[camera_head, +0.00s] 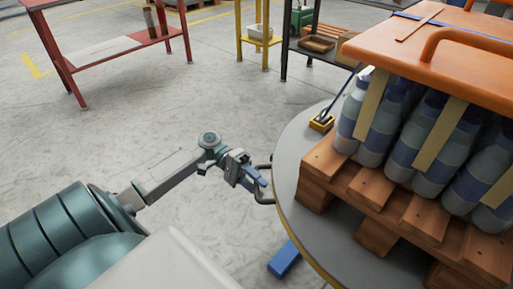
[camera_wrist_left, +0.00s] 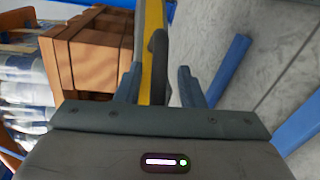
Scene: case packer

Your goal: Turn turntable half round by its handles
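The turntable (camera_head: 293,160) is a round grey disc with a yellow rim, carrying a loaded wooden pallet (camera_head: 335,178). A dark looped handle (camera_head: 262,199) sticks out from its left edge. My left gripper (camera_head: 262,181) is at this handle. In the left wrist view the fingers (camera_wrist_left: 158,88) stand apart, with the dark handle (camera_wrist_left: 158,62) between them and a gap visible towards the right finger. The yellow rim (camera_wrist_left: 152,30) runs just beyond. The left gripper is open; contact with the handle cannot be told. My right gripper is not in view.
Bottles (camera_head: 385,130) with vertical tan corner strips stand on the pallet under an orange top (camera_head: 440,60). A small yellow block (camera_head: 321,123) sits on the disc. A blue bar (camera_head: 285,259) lies on the floor below the rim. A red table (camera_head: 110,48) stands behind; the floor left is clear.

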